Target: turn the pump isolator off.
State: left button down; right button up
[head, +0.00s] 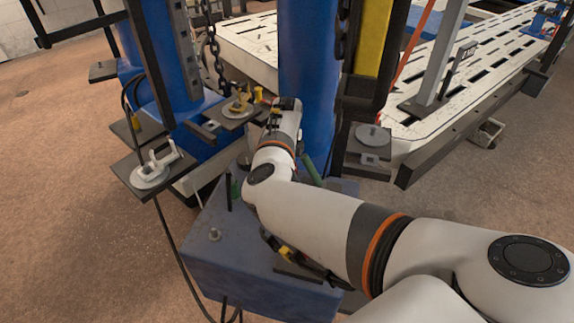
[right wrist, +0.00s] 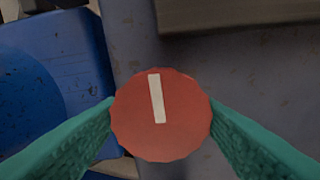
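The pump isolator appears in the right wrist view as a round red knob (right wrist: 185,125) with a scalloped edge. A white bar marks its face, nearly upright, its top leaning slightly left. My right gripper (right wrist: 161,102) has one green finger on each side of the knob, and both fingertips meet its edge. In the head view my right arm reaches from the lower right to the blue post, with its wrist (head: 286,118) at the post's front. The knob cannot be made out in the head view. My left gripper is not in view.
A blue post (head: 308,80) stands by my right wrist, above a blue-grey base block (head: 225,250). Side plates carry a brass-coloured fitting (head: 238,106) and a grey clamp (head: 152,172). A chain hangs nearby. A white slotted platform (head: 440,120) lies beyond. Floor at left is open.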

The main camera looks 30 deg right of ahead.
jog(key=shift+r, duration=0.1)
jog(key=shift+r, duration=0.4)
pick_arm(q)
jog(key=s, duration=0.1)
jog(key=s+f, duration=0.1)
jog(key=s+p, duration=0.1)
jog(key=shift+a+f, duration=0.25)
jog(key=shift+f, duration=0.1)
pick_arm(e)
notch_tip(320, 180, up, 11)
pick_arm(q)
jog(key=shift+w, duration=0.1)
